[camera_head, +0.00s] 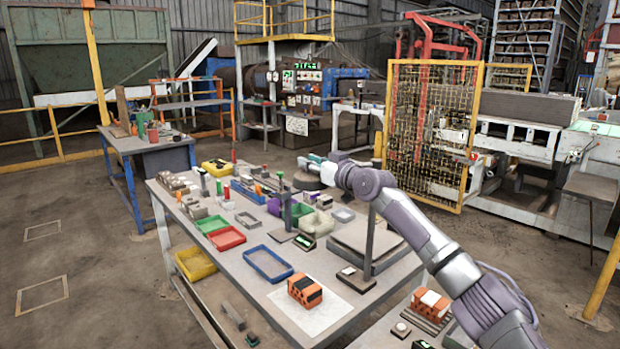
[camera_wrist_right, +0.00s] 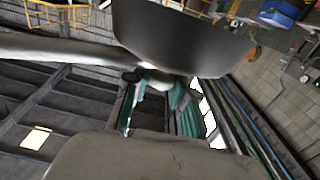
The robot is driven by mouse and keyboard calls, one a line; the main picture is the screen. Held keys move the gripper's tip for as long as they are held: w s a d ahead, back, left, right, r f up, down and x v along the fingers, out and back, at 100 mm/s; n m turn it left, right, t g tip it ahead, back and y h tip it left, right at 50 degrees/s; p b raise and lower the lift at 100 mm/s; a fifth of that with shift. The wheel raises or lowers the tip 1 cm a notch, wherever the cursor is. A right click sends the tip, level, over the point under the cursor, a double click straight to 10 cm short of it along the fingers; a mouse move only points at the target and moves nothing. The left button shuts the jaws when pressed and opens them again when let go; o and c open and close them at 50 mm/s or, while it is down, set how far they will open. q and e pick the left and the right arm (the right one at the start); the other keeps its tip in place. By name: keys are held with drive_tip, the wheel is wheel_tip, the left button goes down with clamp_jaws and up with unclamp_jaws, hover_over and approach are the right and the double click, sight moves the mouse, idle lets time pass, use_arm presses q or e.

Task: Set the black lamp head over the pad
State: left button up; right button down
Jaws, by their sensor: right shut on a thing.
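My right gripper (camera_head: 318,168) reaches over the far right part of the workbench and is shut on the lamp, at or beside its head. The dark lamp head (camera_head: 305,181) shows just left of and below the fingers. In the right wrist view the lamp head (camera_wrist_right: 185,38) is a large dark grey bowl filling the top, with a grey arm (camera_wrist_right: 60,48) running to the left. The exact grip is hidden there. A grey flat platform (camera_head: 365,240) and a white sheet (camera_head: 310,318) lie on the bench; I cannot tell which is the pad. My left gripper is out of view.
A dark post (camera_head: 370,240) on a flat base stands in front of my right forearm. Blue (camera_head: 268,264), red (camera_head: 227,238) and green trays lie left of it. Small items crowd the bench's far side.

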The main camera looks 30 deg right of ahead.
drive_tip(key=s+n+g+y+b, duration=0.3)
drive_tip(key=s+n+y+b, duration=0.1)
drive_tip(key=s+y+b, duration=0.2)
drive_tip(key=shift+s+d+n+y+b, duration=0.2)
drive_tip(key=shift+s+n+y+b, duration=0.15)
drive_tip(key=shift+s+b, duration=0.5)
drive_tip(key=shift+s+f, duration=0.1)
drive_tip(key=c, duration=1.1)
unclamp_jaws()
drive_tip(key=shift+c, duration=0.2)
drive_tip(key=shift+o, duration=0.7)
drive_tip(key=shift+s, duration=0.1)
drive_tip(key=v, duration=1.2)
